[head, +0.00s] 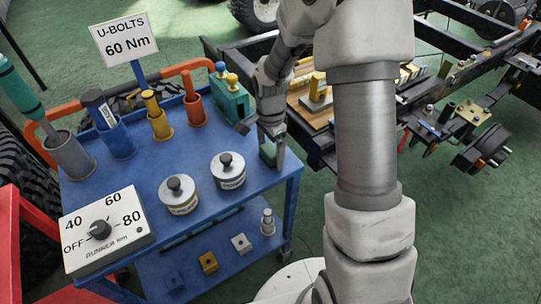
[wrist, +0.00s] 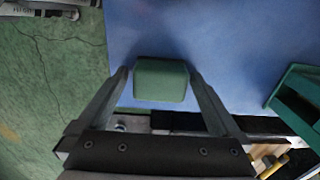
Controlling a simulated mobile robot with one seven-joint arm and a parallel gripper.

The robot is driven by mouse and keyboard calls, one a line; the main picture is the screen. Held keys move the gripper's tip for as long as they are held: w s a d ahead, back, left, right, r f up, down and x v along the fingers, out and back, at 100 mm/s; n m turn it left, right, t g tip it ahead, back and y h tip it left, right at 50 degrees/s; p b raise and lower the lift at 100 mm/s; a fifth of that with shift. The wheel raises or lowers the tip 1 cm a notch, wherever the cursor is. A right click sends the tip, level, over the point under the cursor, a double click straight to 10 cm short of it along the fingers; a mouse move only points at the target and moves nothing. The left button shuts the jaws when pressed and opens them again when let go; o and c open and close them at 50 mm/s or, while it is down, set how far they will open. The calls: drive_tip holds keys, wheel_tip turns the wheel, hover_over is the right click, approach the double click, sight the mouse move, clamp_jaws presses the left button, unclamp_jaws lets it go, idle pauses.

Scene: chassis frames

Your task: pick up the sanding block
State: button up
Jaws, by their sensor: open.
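A small green block, which looks like the sanding block (head: 267,152), sits at the right edge of the blue cart top in the head view, partly hidden by my gripper (head: 274,150). In the wrist view the green block (wrist: 160,82) lies between the two fingers of my gripper (wrist: 158,72). The fingers are open, one on each side of the block. Whether they touch it I cannot tell.
The blue cart top (head: 140,178) carries two round silver weights (head: 228,170), a dial box (head: 105,232), several upright tool holders and a green holder (head: 230,100) near my gripper. A chassis frame (head: 440,90) and wooden board (head: 308,105) lie beyond the cart's right edge.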

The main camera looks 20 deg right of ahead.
sight(272, 148)
drive_tip(key=shift+f, duration=0.15)
drive_tip(key=shift+c, duration=0.3)
drive_tip(key=c, duration=1.3)
drive_tip(key=shift+o, duration=0.2)
drive_tip(key=shift+r, duration=0.45)
drive_tip(key=r, duration=0.2)
drive_tip(key=r+p, duration=0.1)
drive_tip(key=r, duration=0.1)
drive_tip(key=shift+w+d, duration=0.1)
drive_tip(key=shift+d, duration=0.2)
drive_tip(key=w+d+r+p, duration=0.1)
drive_tip(key=w+d+r, duration=0.2)
drive_tip(key=d+r, duration=0.3)
drive_tip(key=d, duration=0.4)
drive_tip(key=shift+w+d+p, duration=0.15)
drive_tip(key=shift+d+p, duration=0.15)
drive_tip(key=shift+p, duration=0.05)
